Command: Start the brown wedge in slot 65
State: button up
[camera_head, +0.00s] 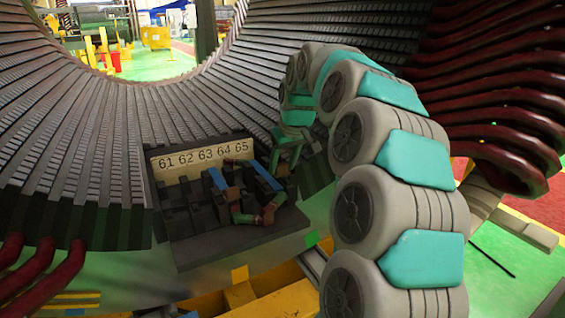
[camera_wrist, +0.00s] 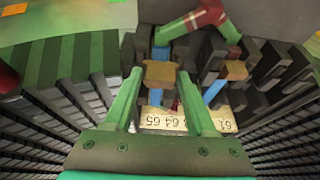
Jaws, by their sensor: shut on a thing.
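The brown wedge (camera_wrist: 160,72) is between the two green fingers of my gripper (camera_wrist: 159,78) in the wrist view. In the head view, a small brown end of it (camera_head: 282,170) shows beside my gripper (camera_head: 286,154). It is at the slot 65 end of the slotted block (camera_head: 205,250), in line with a blue strip (camera_head: 266,176). I cannot tell whether its tip is inside the slot. The number plate (camera_head: 203,157) reads 61 to 65; it also shows upside down in the wrist view (camera_wrist: 163,119), partly hidden by my fingers.
Another brown piece (camera_head: 232,193) sits with a second blue strip (camera_head: 217,179) near the block's middle. A red and green coil end (camera_head: 268,212) sticks out in front. Dark stator teeth curve around, and red winding ends (camera_head: 510,120) stand at right.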

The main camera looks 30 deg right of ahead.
aim_at(282, 173)
jog(key=shift+f+b, duration=0.95)
jog(key=shift+f, duration=1.45)
jog(key=shift+f, duration=0.1)
jog(key=shift+w, duration=0.55)
jog(key=o, duration=1.4)
jog(key=shift+o, duration=0.2)
